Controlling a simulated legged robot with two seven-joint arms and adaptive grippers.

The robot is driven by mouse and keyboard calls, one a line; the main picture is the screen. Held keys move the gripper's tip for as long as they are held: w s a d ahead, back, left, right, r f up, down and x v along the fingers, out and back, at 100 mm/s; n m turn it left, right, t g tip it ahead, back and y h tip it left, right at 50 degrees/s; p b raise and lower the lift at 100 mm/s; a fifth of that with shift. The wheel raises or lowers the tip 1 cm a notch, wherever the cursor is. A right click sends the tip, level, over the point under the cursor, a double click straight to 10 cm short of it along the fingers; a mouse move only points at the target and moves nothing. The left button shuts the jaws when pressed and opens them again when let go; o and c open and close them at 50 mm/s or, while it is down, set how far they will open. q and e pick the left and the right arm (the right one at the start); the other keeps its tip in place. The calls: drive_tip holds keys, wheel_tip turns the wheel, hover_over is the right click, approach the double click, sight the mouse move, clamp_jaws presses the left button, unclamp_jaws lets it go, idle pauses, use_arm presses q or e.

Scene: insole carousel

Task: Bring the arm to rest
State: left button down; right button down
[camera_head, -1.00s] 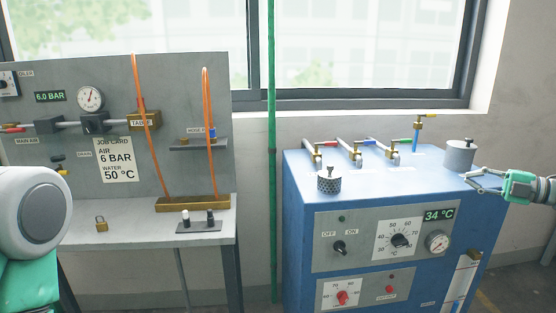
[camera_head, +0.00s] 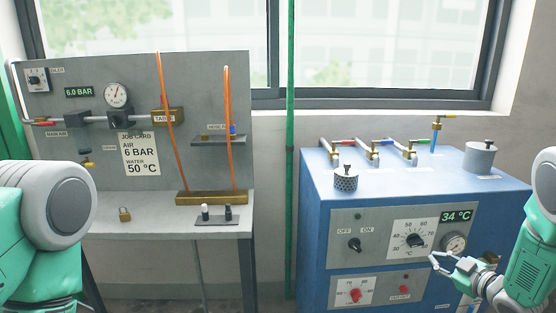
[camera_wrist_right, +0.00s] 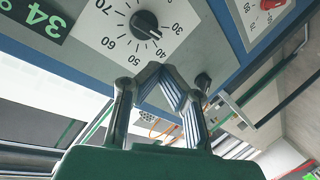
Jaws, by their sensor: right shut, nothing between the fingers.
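My right gripper (camera_head: 433,258) is in front of the lower right part of the blue machine (camera_head: 317,215). It is shut and empty, its fingers pointing left, close in front of the panel by the 34 °C display (camera_head: 457,216). In the right wrist view its fingertips (camera_wrist_right: 162,72) meet in front of the panel, just below the temperature dial (camera_wrist_right: 145,24) in the picture. I cannot tell whether they touch the panel. My left arm shows at the left edge, but its gripper is out of view.
A metal canister (camera_head: 480,159) and a perforated cylinder (camera_head: 346,182) stand on the blue machine beside several taps. A green pole (camera_head: 290,130) stands between.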

drive_tip(key=s+a+f+m+g+h, duration=0.1)
drive_tip(key=s+a+f+m+g, duration=0.1)
drive_tip(key=s+a+f, duration=0.4)
drive_tip(key=s+a+f+m+g+h, duration=0.1)
drive_tip(key=s+a+f+m+g, duration=0.2)
drive_tip(key=s, duration=0.4)
drive_tip(key=s+a+f+m+g+h, duration=0.1)
drive_tip(key=s+a+f+g, duration=0.1)
drive_tip(key=s+f, duration=0.4)
drive_tip(key=s+a+m+g, duration=0.1)
drive_tip(key=s+a+g, duration=0.1)
drive_tip(key=s, duration=1)
drive_tip(key=s+a+m+g+h, duration=0.1)
drive_tip(key=s+a+g, duration=0.2)
drive_tip(key=s, duration=0.9)
drive_tip(key=shift+s+a+m+g, duration=0.25)
drive_tip(key=shift+m+g, duration=0.15)
drive_tip(key=shift+g, duration=0.6)
drive_tip(key=shift+s+d, duration=0.1)
